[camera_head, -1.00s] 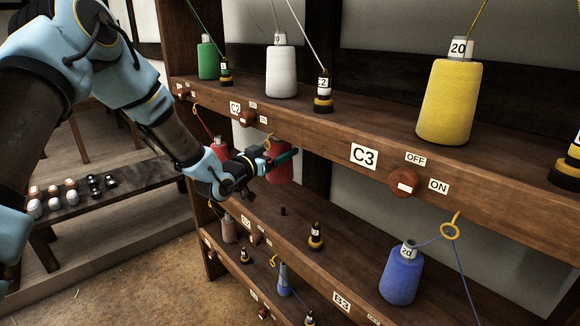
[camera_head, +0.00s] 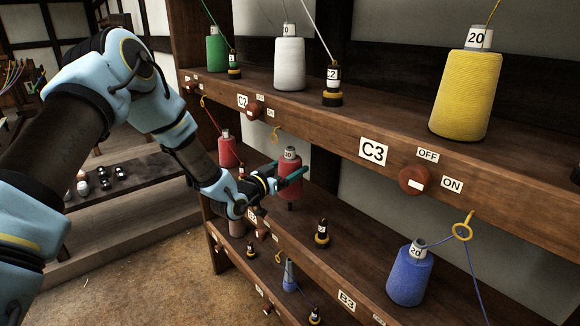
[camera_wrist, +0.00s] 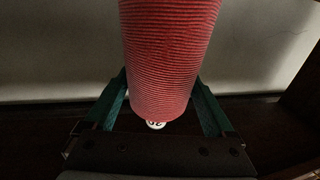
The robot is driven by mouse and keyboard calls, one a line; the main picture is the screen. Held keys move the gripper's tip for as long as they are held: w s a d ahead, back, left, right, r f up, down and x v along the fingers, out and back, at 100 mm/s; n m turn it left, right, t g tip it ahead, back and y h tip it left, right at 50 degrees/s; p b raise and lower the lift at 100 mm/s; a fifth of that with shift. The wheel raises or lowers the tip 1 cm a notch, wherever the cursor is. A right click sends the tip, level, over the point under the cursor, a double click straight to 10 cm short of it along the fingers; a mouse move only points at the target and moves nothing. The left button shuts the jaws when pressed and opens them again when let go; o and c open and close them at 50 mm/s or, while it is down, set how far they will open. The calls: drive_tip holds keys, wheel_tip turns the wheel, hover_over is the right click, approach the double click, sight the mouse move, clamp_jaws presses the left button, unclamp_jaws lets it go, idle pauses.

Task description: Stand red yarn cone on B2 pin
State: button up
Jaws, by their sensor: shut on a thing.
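A red yarn cone (camera_head: 289,172) with a white "20" top is held upright between the green fingers of my gripper (camera_head: 290,177). In the wrist view the striped red cone (camera_wrist: 168,60) fills the space between both fingers, and its "20" label peeks out below. A short dark pin (camera_head: 291,205) shows directly under the cone on the middle shelf; I cannot tell whether they touch. The B2 label (camera_head: 251,215) on that shelf's front edge is partly hidden behind my gripper.
Another red cone (camera_head: 227,151) stands to the left. Black-and-yellow pieces (camera_head: 322,233) and a blue cone (camera_head: 410,275) are to the right. The upper shelf (camera_head: 330,120), with green, white and yellow cones, overhangs. A bench (camera_head: 110,190) stands at left.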

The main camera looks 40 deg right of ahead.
drive_tip(key=shift+f+b, duration=0.95)
drive_tip(key=shift+f, duration=1.5)
drive_tip(key=shift+b, duration=0.65)
drive_tip(key=shift+f+b, duration=0.6)
drive_tip(key=o, duration=1.3)
drive_tip(key=shift+c, duration=0.2)
drive_tip(key=shift+a, duration=0.1)
drive_tip(key=shift+a, duration=0.1)
drive_tip(key=s+a, duration=0.1)
drive_tip(key=a, duration=0.9)
drive_tip(key=shift+s+a, duration=0.3)
drive_tip(key=shift+a, duration=0.05)
